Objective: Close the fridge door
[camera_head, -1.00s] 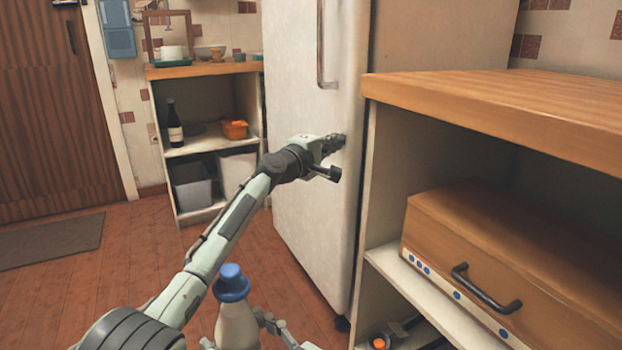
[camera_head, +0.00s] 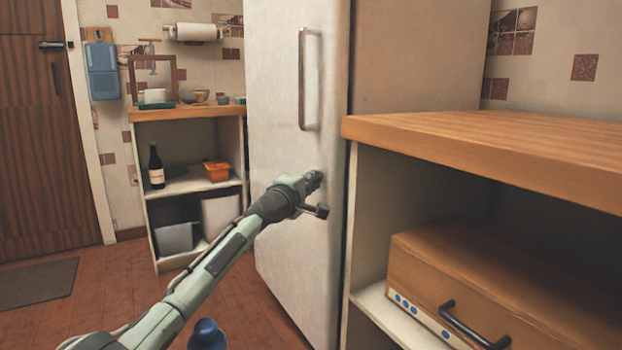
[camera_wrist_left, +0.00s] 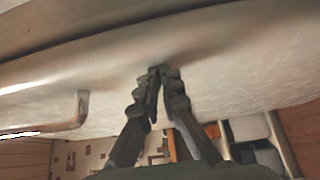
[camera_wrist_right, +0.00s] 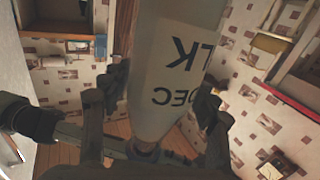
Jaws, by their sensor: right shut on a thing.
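The white fridge door (camera_head: 308,262) stands in the middle of the head view, with a vertical metal handle (camera_head: 303,80). It looks flush or nearly flush with the fridge body; I see no clear gap. My left gripper (camera_head: 314,180) is at the door's face, below the handle and near the right edge. In the left wrist view its fingertips (camera_wrist_left: 158,70) are together and empty, against or just short of the door surface (camera_wrist_left: 235,65). My right gripper (camera_wrist_right: 155,105) is shut around a white bottle (camera_wrist_right: 170,75) with dark lettering. Its blue cap (camera_head: 207,333) shows at the head view's bottom.
A wooden-topped counter (camera_head: 480,135) stands right of the fridge, with a brown box (camera_head: 480,275) on its shelf. A small shelf unit (camera_head: 190,185) with a dark bottle and orange container stands left. Floor is open at left, before a wooden door (camera_head: 40,170).

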